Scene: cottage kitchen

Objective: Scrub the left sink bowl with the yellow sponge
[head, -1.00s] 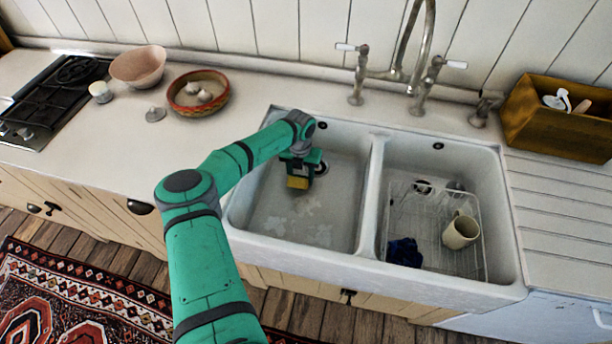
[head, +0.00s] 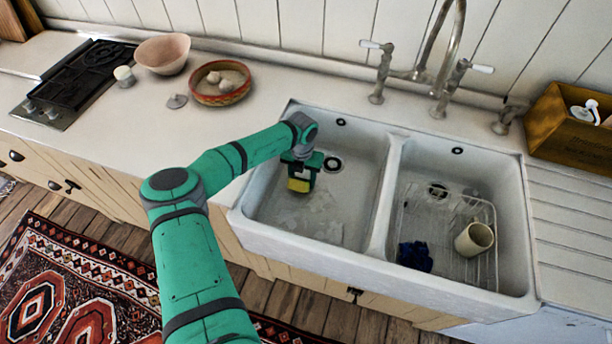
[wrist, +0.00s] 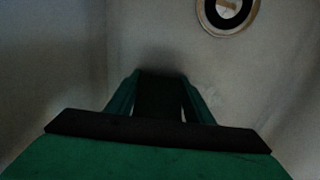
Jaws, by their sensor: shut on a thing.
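The left sink bowl (head: 348,203) is white, with pale whitish patches (head: 318,222) on its floor and a dark drain (head: 333,163) near its back. My gripper (head: 299,180) is down inside this bowl, in its left part, shut on the yellow sponge (head: 299,186). The sponge shows as a yellow block below the fingers in the head view; whether it touches the bowl floor is hard to tell. In the wrist view my gripper's green fingers (wrist: 160,95) hold a dark shape between them, and the drain (wrist: 228,12) shows at the top right.
The right bowl holds a wire rack (head: 450,240), a cream mug (head: 474,239) and a dark blue cloth (head: 415,256). A divider (head: 384,200) separates the bowls. The tap (head: 445,60) rises behind. A bowl of eggs (head: 220,97) sits on the left counter; a wooden box (head: 560,135) stands right.

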